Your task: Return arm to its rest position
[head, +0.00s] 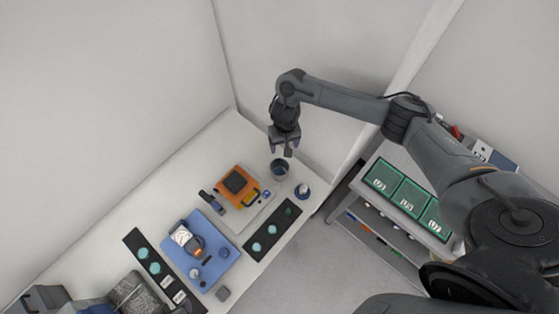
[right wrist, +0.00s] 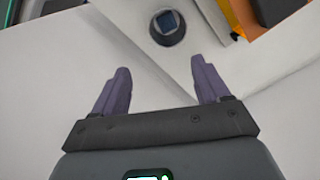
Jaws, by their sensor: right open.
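My right gripper (head: 288,150) hangs at the end of my right arm, near the back edge of the white table (head: 226,128). In the right wrist view its two purple-grey fingers (right wrist: 160,88) are apart with nothing between them. A dark round cup (head: 279,168) stands on the table just below the gripper in the head view. The cup also shows in the right wrist view (right wrist: 168,28), beyond the fingertips and apart from them. A small dark square shape is inside it. My left gripper is not in view.
A blue mat (head: 180,255) and dark strips with teal discs lie further forward. A grey shelf cart (head: 375,203) with green trays stands on the right.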

